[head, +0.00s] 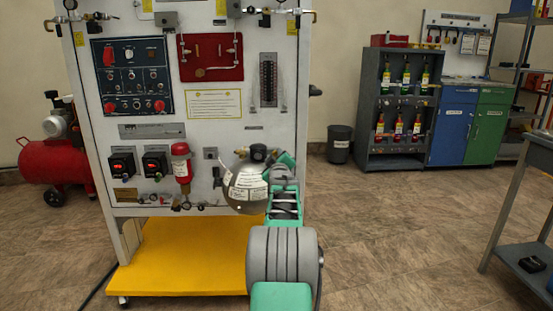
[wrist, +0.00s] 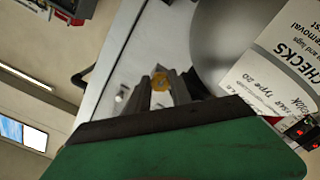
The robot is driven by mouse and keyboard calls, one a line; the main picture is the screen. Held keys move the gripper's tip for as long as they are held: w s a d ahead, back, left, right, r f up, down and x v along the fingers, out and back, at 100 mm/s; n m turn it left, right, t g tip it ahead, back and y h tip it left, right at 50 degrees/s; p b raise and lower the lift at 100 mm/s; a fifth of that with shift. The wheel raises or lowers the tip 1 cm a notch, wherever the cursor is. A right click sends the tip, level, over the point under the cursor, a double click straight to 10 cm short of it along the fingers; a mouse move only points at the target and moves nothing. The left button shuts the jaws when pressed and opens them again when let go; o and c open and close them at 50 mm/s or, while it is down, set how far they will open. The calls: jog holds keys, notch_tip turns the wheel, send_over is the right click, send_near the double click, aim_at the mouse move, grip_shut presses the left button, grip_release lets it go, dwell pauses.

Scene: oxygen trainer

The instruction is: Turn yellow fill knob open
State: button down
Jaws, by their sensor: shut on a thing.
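The yellow fill knob (wrist: 160,79) shows small and round in the wrist view, against the pale panel beside the grey sphere. My gripper (wrist: 161,90) has one finger on each side of the knob and is shut on it. The knob's marking and how far it is turned cannot be made out. In the head view my arm reaches up to the right part of the trainer panel (head: 215,138), beside the grey sphere (head: 243,190). There the knob and the fingertips are hidden behind my arm.
The labelled sphere (wrist: 212,40) sits close to my fingers on the right in the wrist view. A yellow base (head: 180,262) juts out below the panel. A red compressor (head: 60,158) stands left, a dark bin (head: 339,145) right. Floor at right is open before a workbench.

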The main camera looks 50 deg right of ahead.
jog(key=c, duration=1.2)
grip_release()
jog(key=shift+d, duration=0.1)
jog(key=shift+o, duration=0.2)
jog(key=shift+s, duration=0.1)
jog(key=p+v, duration=0.1)
jog(key=v, duration=0.6)
jog(key=shift+s+a+p, duration=0.25)
jog(key=shift+a+p, duration=0.05)
jog(key=shift+p, duration=0.1)
